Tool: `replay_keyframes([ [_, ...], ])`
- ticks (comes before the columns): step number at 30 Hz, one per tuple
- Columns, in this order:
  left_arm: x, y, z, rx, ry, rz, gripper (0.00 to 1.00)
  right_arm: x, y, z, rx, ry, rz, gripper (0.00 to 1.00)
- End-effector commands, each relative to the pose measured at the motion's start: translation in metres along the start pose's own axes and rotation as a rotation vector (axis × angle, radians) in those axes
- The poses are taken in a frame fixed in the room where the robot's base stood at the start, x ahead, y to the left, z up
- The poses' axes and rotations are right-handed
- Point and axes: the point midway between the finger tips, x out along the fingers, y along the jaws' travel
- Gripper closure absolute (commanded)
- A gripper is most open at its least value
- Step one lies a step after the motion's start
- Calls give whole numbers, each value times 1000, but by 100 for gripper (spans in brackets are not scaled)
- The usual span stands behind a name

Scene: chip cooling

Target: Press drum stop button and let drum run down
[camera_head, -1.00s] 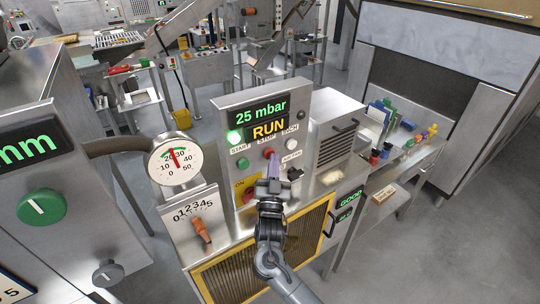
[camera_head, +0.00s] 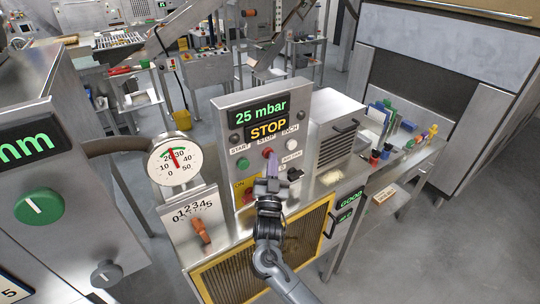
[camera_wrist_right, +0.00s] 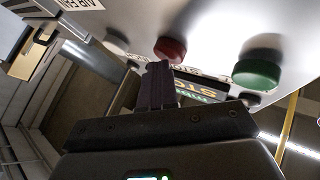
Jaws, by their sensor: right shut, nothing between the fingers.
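The control panel (camera_head: 257,185) carries a red stop button (camera_head: 268,153) under the STOP label, between the green start button (camera_head: 243,164) and the white inch button (camera_head: 292,144). My right gripper (camera_head: 272,163) is shut and empty, its purple-dark fingertips just in front of the red button. The right wrist view shows the red button (camera_wrist_right: 170,48) right at the fingertips (camera_wrist_right: 158,68) and the green button (camera_wrist_right: 258,74) to their right. I cannot tell whether the tips touch the red button. The display (camera_head: 268,129) reads STOP below 25 mbar. My left gripper is not in view.
A dial gauge (camera_head: 175,162) and an orange selector knob (camera_head: 201,231) are left of the panel. A yellow-framed grille (camera_head: 265,264) is below. Bottles and folders (camera_head: 382,140) stand on the side table at right. Open floor lies at the lower right.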

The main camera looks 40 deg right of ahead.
Motion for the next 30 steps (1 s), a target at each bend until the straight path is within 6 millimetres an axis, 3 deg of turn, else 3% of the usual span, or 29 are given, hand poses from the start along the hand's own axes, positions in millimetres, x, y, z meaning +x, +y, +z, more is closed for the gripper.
replay_keyframes([
  [30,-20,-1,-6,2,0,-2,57,-20,15,-17,-1,-2,0,100],
])
